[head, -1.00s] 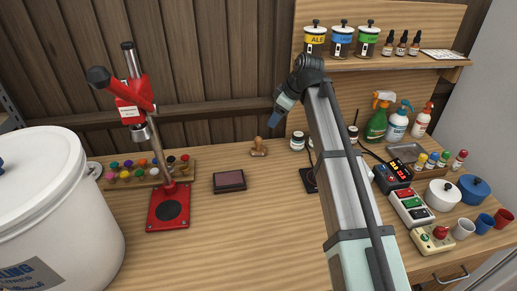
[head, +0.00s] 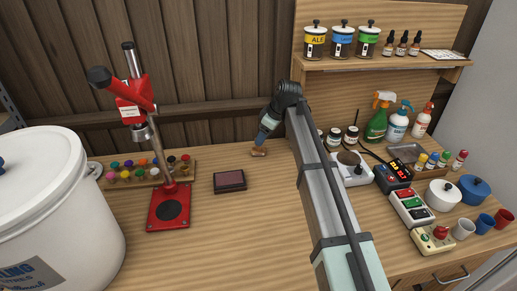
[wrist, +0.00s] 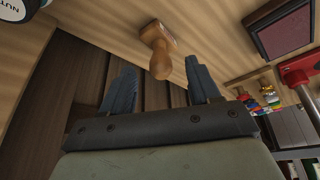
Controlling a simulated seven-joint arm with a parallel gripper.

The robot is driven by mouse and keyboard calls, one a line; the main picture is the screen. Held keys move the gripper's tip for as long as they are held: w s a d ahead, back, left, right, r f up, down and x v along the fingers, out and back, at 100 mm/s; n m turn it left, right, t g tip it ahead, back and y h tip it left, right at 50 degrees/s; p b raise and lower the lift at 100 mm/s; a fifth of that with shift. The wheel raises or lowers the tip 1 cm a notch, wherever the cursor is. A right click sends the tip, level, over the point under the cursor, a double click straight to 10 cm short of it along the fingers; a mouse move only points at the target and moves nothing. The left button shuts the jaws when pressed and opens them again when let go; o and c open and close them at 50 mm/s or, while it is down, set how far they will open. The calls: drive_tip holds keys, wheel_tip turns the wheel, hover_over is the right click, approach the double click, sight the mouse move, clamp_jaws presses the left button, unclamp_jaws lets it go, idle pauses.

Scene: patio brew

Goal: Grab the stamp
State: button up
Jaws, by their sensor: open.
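The stamp (head: 259,151) stands on the wooden table near the back wall, and my arm partly covers its handle in the head view. In the wrist view the stamp (wrist: 158,46) shows its rounded wooden handle pointing toward my gripper. My gripper (wrist: 160,82) is open, with its two blue fingers spread on either side of the line to the handle. The handle's end lies near the gap between the fingertips, and I see no contact. In the head view my gripper (head: 262,138) is right at the stamp.
A dark red ink pad (head: 229,181) lies left of the stamp. A red lever press (head: 168,205) and a rack of colored caps (head: 120,178) stand further left. Small jars (head: 333,138) and a scale (head: 350,170) are to the right. The front middle of the table is clear.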

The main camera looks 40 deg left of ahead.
drive_tip(key=shift+a+x, duration=0.25)
drive_tip(key=shift+x, duration=2.25)
drive_tip(key=shift+r, duration=0.1)
drive_tip(key=shift+c, duration=0.4)
drive_tip(key=c, duration=1)
drive_tip(key=shift+r, duration=0.15)
